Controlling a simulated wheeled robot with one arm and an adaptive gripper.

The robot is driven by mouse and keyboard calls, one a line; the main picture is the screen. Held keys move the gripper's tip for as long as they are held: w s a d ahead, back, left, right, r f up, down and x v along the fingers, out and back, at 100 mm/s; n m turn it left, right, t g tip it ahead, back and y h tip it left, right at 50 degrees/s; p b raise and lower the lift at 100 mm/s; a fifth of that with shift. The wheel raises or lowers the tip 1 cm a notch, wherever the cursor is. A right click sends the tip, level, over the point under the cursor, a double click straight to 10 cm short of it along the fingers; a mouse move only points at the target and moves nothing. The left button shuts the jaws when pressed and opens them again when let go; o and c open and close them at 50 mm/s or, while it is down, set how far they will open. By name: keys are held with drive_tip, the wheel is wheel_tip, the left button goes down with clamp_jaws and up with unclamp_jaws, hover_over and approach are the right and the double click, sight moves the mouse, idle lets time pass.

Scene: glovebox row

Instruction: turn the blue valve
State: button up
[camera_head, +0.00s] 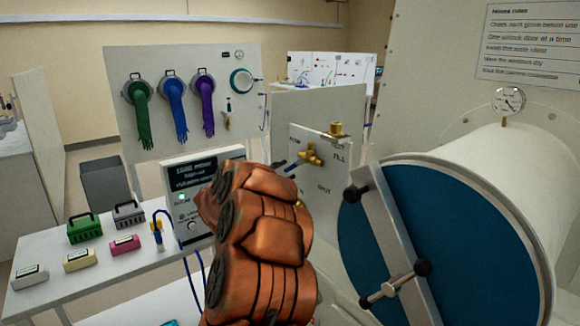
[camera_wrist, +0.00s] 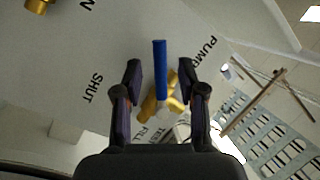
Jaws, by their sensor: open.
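The blue valve has a bar handle (camera_wrist: 160,70) on a brass body (camera_wrist: 150,104), mounted on a pale panel. In the head view its brass body (camera_head: 312,153) shows on the upright panel, and the blue handle (camera_head: 292,167) sticks out to the left. In the wrist view the handle points up, between the printed words SHUT and PUMP. My gripper (camera_wrist: 160,76) is open, with one finger on each side of the handle and visible gaps. Whether the fingers reach its depth I cannot tell. In the head view my copper-coloured arm hides the gripper.
A large round blue door (camera_head: 440,240) with a barred handle stands right of the panel. Left are a display box (camera_head: 205,172), coloured cases and a bench (camera_head: 110,285). Another brass part (camera_wrist: 38,5) shows in the wrist view's corner.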

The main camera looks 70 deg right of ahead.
sight(288, 170)
drive_tip(key=shift+p+x, duration=0.45)
drive_tip(key=shift+x, duration=1.3)
drive_tip(key=shift+c, duration=0.3)
clamp_jaws()
